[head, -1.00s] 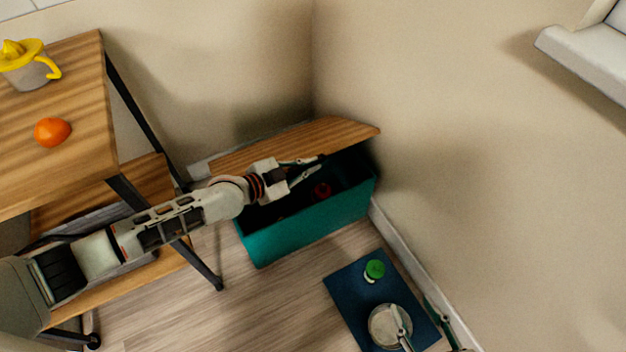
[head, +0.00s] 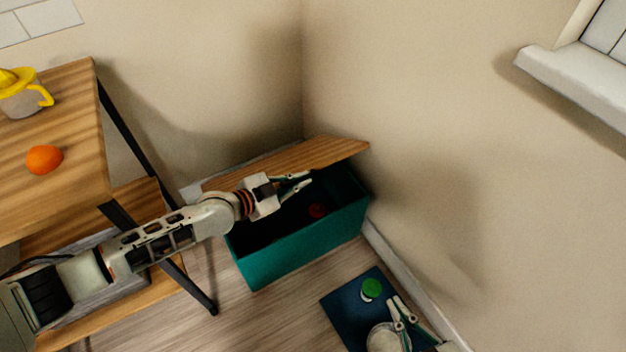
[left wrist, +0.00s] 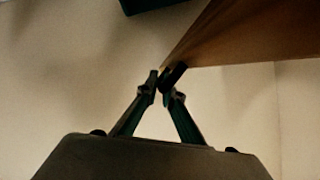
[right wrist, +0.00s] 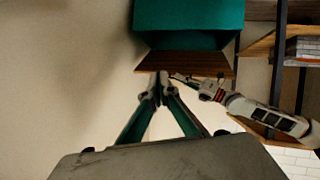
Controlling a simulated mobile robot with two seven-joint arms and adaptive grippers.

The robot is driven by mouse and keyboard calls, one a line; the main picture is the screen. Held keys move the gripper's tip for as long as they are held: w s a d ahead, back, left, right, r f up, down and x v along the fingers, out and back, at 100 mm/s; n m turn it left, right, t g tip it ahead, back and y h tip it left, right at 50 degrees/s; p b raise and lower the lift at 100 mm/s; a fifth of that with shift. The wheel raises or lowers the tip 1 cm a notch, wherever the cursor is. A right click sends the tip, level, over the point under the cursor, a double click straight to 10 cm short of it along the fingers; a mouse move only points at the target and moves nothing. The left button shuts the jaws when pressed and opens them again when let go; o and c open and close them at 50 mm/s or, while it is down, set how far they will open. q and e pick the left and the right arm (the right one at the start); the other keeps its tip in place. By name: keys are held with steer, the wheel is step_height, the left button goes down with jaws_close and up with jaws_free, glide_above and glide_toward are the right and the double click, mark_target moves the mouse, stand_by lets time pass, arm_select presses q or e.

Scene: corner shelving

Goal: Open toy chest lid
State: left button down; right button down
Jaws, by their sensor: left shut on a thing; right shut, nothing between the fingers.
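The teal toy chest (head: 300,247) stands on the floor in the corner. Its wooden lid (head: 285,160) is raised and tilted at the back, showing a dark inside with a red object (head: 317,210). My left gripper (head: 304,182) is at the lid's front edge; in the left wrist view (left wrist: 165,76) its fingertips are together at the tip of the brown lid (left wrist: 255,35). My right gripper (head: 400,301) is above the blue mat, apart from the chest, its fingers shut and empty. The right wrist view shows the chest (right wrist: 190,15) and lid (right wrist: 188,64) beyond its fingertips (right wrist: 160,84).
A wooden shelf unit (head: 70,110) at left holds an orange (head: 44,159) and a yellow-topped juicer (head: 24,95). The blue mat (head: 345,310) in front carries a green-topped item (head: 372,288) and a round pale container (head: 382,340). Walls close in behind and right of the chest.

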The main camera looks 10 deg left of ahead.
arm_select(q)
steer(key=shift+w+a, duration=0.15)
steer(key=shift+a, duration=0.05)
arm_select(e)
steer(key=w+a+r+n+t+y, duration=0.2)
steer(key=w+a+r+n+y, duration=0.2)
steer(key=w+a+r+n, duration=0.55)
steer(key=w+a+r+n+t+y, duration=0.1)
steer(key=w+a+r+n+y, duration=0.2)
steer(key=w+a+r+n, duration=0.6)
steer(key=w+d+f+n+g+h, duration=0.1)
steer(key=w+d+f+n, duration=0.15)
steer(key=f+n, duration=0.45)
steer(key=w+d+f+n+g+h, duration=0.1)
steer(key=w+f+n, duration=0.25)
steer(key=f, duration=0.65)
steer(key=w+d+f+n+g+h, duration=0.1)
steer(key=w+d+f+n+g, duration=0.1)
steer(key=f+n, duration=0.55)
steer(key=w+a+f, duration=0.1)
steer(key=w+a, duration=0.5)
steer(key=w, duration=0.3)
steer(key=shift+m, duration=0.35)
